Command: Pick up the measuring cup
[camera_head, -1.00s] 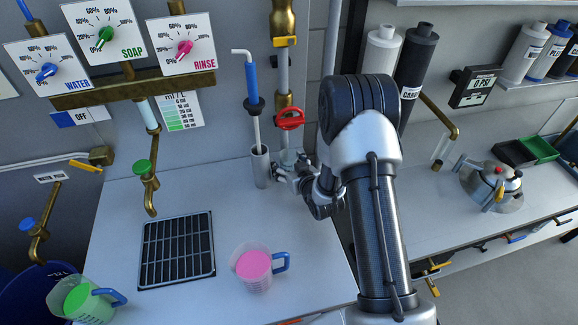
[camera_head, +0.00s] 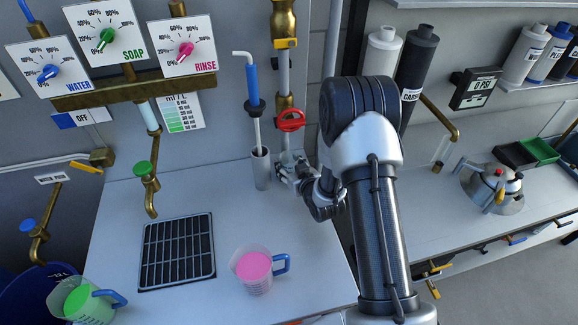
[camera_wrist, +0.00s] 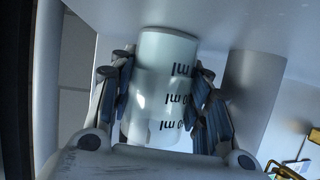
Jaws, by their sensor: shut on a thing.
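The measuring cup (camera_wrist: 160,85) is a small, clear, pale cylinder with dark "ml" marks, which appear upside down in the wrist view. In the head view the cup (camera_head: 287,158) stands beneath the red valve and is partly hidden by my fingers. My gripper (camera_wrist: 164,72) is shut on it, with one finger against each side of its wall. In the head view my gripper (camera_head: 290,172) is low over the white counter (camera_head: 215,190), just right of the grey cylinder. I cannot tell whether the cup's base touches the counter.
A grey cylinder (camera_head: 260,170) holding a blue-handled tool stands close left of my gripper. The red valve (camera_head: 291,121) and its pipe are directly above. A jug of pink liquid (camera_head: 254,270) and a jug of green liquid (camera_head: 84,302) stand in front, near a black drain grate (camera_head: 177,252).

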